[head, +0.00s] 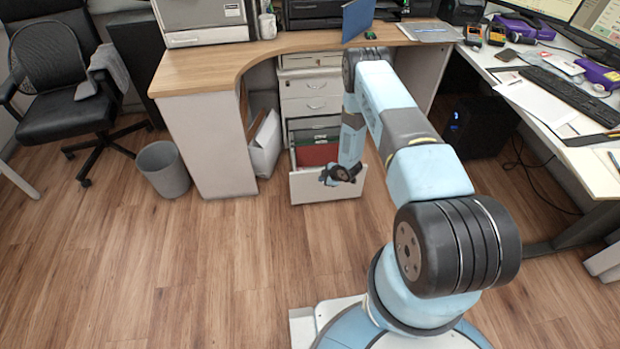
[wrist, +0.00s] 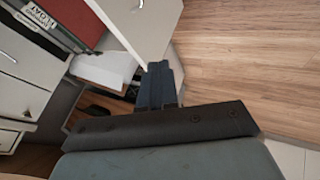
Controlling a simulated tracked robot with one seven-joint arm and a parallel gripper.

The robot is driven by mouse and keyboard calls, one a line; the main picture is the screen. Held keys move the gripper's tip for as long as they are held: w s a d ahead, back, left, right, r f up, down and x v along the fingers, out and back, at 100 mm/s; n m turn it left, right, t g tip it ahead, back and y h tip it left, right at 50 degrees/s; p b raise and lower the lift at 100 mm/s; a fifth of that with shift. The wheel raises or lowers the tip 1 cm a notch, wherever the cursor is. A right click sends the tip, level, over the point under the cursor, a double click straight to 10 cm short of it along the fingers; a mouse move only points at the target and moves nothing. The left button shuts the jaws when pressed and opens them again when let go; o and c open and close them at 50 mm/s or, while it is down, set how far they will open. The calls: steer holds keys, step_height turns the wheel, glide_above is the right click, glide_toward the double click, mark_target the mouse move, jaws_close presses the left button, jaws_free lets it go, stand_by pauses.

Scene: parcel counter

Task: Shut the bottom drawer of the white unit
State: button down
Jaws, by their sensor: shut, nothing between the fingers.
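The white drawer unit (head: 311,87) stands under the wooden desk. Its bottom drawer (head: 318,188) is pulled out towards me and holds a red folder (head: 317,153) and other files. My gripper (head: 335,177) is low at the right part of that drawer's front, with its fingers shut and empty. In the wrist view the shut fingers (wrist: 160,84) lie close to the edge of the open drawer's white front (wrist: 146,28). I cannot tell whether they touch it. My forearm and wrist hide the right side of the drawer unit in the head view.
A grey bin (head: 163,170) and a black office chair (head: 62,85) stand to the left. A white box with papers (head: 265,145) is left of the unit. A dark computer case (head: 482,125) stands to the right. The wooden floor (head: 190,270) in front is clear.

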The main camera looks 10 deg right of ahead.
glide_toward(307, 177)
step_height(307, 177, down, 4)
steer(key=s+a, duration=0.2)
steer(key=shift+w+d, duration=0.1)
steer(key=shift+w, duration=1.95)
